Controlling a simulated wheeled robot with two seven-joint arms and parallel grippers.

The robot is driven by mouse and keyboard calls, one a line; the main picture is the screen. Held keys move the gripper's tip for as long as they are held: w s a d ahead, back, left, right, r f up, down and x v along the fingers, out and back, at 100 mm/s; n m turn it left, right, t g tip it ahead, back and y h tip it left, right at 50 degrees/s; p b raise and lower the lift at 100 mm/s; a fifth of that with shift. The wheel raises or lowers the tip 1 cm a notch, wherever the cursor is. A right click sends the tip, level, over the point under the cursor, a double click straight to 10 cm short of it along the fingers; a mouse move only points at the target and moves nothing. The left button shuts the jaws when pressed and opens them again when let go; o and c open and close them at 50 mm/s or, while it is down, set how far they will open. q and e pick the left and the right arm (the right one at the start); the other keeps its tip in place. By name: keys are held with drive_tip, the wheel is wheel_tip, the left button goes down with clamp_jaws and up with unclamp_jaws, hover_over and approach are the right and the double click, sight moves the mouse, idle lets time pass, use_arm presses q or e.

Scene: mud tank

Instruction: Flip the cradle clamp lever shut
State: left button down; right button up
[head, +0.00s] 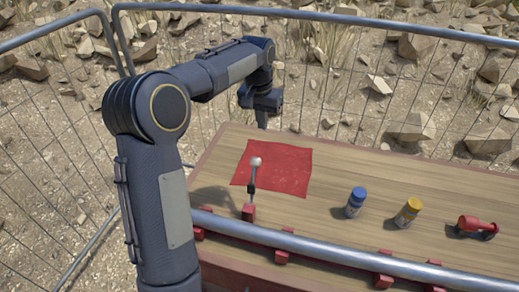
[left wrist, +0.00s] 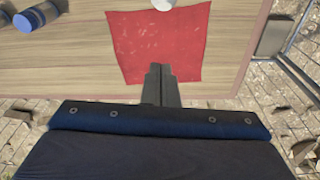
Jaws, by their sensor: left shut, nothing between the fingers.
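The clamp lever (head: 252,182) stands nearly upright on a red block (head: 249,212) at the near edge of the bench, beside the grey pipe. It has a dark stem and a white ball knob (head: 256,161). The knob also shows at the top edge of the left wrist view (left wrist: 165,4). My left gripper (head: 262,120) hangs at the bench's far left edge, beyond the red cloth and apart from the lever. In the left wrist view its fingers (left wrist: 161,72) are together and empty. My right gripper is not in view.
A red cloth (head: 280,172) lies flat on the wooden bench (head: 345,165). The grey pipe (head: 330,249) runs along the near edge over red cradles. Wire fencing surrounds the bench.

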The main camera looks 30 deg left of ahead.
use_arm(q)
wheel_tip(320, 180, down, 9)
drive_tip(key=s+p, duration=0.2)
drive_tip(key=shift+s+d, duration=0.25)
drive_tip(key=shift+s, duration=0.15)
idle(0.4)
